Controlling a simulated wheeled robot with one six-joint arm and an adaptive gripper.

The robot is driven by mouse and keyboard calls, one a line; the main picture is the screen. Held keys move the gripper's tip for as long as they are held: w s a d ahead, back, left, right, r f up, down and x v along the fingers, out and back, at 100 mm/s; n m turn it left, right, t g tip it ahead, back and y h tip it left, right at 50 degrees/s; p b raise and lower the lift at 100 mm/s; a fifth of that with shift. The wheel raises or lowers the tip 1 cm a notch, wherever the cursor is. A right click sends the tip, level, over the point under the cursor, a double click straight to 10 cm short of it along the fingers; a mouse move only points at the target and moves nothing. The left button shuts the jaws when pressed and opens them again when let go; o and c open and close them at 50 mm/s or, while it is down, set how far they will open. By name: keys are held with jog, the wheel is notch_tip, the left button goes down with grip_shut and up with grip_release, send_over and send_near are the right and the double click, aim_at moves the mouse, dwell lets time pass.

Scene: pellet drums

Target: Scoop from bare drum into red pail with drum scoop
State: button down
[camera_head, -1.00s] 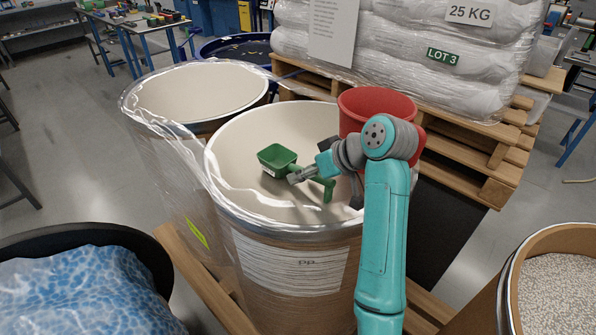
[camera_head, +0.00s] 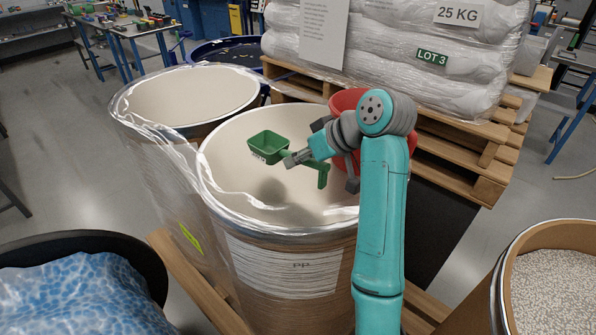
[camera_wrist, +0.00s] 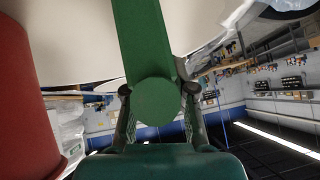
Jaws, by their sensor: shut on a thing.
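My gripper (camera_head: 299,157) is shut on the handle of the green drum scoop (camera_head: 268,148). I see no pellets in the bowl. The wrist view shows the green handle (camera_wrist: 148,40) between my fingers. The red pail (camera_head: 345,98) stands behind my arm, partly hidden by it; its wall fills the left of the wrist view (camera_wrist: 22,105). A drum of pale pellets (camera_head: 560,285) stands at the lower right; I cannot tell which drum is the bare one.
Another pale-lined drum (camera_head: 185,95) stands behind left, with clear film around it and the middle drum. A black drum (camera_head: 150,262) holding a blue bag is at lower left. Stacked white sacks (camera_head: 400,50) on a pallet (camera_head: 470,165) stand behind.

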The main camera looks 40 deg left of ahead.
jog(key=shift+r, duration=2.6)
